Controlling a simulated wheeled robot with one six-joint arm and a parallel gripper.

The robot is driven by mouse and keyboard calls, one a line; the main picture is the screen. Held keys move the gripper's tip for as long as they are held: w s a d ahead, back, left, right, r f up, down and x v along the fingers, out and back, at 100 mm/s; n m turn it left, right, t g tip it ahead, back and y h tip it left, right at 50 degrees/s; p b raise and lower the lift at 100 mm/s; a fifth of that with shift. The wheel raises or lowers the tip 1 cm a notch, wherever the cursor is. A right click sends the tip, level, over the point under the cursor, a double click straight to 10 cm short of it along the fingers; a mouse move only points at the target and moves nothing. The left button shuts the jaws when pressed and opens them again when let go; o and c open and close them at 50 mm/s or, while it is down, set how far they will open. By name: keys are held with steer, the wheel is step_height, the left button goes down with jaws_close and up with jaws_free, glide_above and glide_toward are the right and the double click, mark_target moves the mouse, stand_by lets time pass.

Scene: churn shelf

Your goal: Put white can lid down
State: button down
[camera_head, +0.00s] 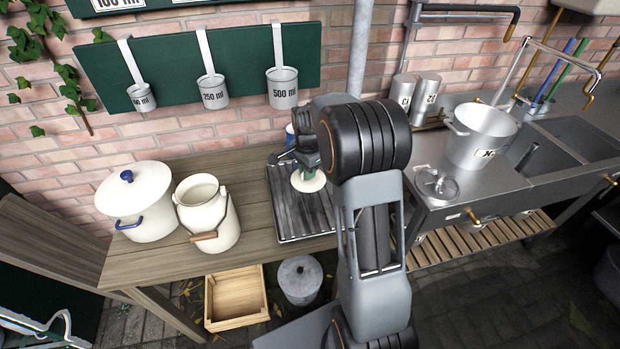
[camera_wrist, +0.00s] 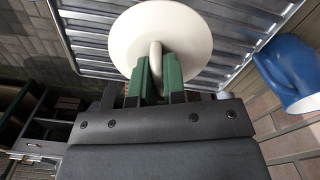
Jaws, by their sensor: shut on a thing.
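The white can lid (camera_head: 308,182) is a round cream-white disc with a loop handle. In the wrist view the lid (camera_wrist: 185,35) shows large, with its handle between the green fingers of my gripper (camera_wrist: 157,75). My gripper (camera_head: 307,166) is shut on that handle, over the ribbed metal tray (camera_head: 300,222) on the wooden table. I cannot tell whether the lid touches the tray or hangs just above it. An open white milk can (camera_head: 205,210) with a wooden-grip bail handle stands left of the tray, with no lid on it.
A white pot with a blue-knobbed lid (camera_head: 138,200) stands at the table's left. A blue jug (camera_wrist: 290,72) is close by the tray, partly hidden by my arm in the head view. Measuring cups hang on the green board (camera_head: 180,82). Most of the tray is bare.

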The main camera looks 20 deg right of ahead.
mark_target(311, 180)
steer(key=shift+w+d+f, duration=0.3)
steer(key=shift+d+f, duration=0.1)
steer(key=shift+f, duration=0.2)
steer(key=shift+w+d+f, duration=0.3)
steer(key=shift+d+f, duration=0.05)
steer(key=shift+f, duration=1.8)
steer(key=shift+f, duration=0.1)
steer(key=shift+f, duration=0.15)
steer(key=c, duration=1.2)
jaws_free()
